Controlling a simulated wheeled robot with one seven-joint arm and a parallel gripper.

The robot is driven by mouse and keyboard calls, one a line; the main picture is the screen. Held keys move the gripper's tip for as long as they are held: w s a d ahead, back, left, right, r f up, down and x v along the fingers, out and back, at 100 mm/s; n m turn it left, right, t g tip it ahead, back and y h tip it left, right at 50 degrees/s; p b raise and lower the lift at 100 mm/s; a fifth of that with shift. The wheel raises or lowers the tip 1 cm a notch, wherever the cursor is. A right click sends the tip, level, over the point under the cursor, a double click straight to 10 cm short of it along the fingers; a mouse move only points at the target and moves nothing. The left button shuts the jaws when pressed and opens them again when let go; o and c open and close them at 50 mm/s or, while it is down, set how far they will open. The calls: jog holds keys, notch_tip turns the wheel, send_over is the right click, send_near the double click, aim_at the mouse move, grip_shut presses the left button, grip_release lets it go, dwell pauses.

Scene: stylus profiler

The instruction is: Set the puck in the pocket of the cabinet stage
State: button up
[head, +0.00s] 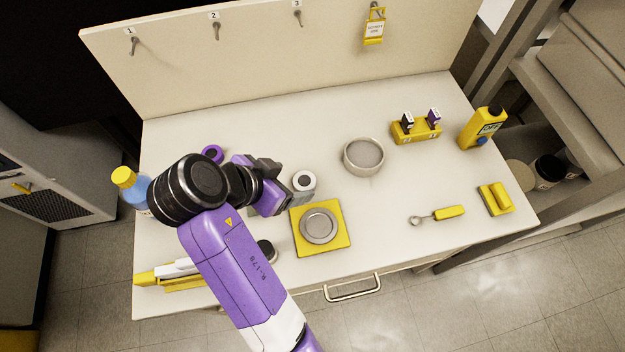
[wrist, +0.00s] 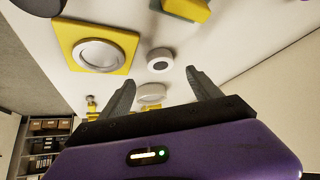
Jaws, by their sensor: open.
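My gripper (head: 279,187) is open and empty above the left half of the bench; its fingers (wrist: 158,78) spread wide in the wrist view. A white round piece with a dark centre (head: 303,181) stands just right of the fingers, and it also shows beyond the fingertips in the wrist view (wrist: 160,60). A silver round disc (head: 318,226) rests on a square yellow plate (head: 340,243). I cannot tell for sure which of these two is the puck. A grey cabinet (head: 60,165) stands at the left; no stage pocket can be made out on it.
A round grey dish (head: 363,156) stands mid-bench. A yellow holder (head: 415,133), a yellow meter (head: 483,128), a yellow-handled tool (head: 448,213) and a yellow block (head: 495,199) are at right. A blue bottle (head: 132,188) stands at left. The back panel bears numbered hooks.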

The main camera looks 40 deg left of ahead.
aim_at(304, 180)
jog(key=x, duration=0.6)
jog(key=shift+a+f+p, duration=0.1)
jog(key=shift+f+p, duration=0.2)
jog(key=c, duration=1.6)
jog(key=shift+r, duration=0.1)
notch_tip(304, 180, up, 20)
jog(key=p, duration=0.2)
jog(key=shift+s, duration=0.1)
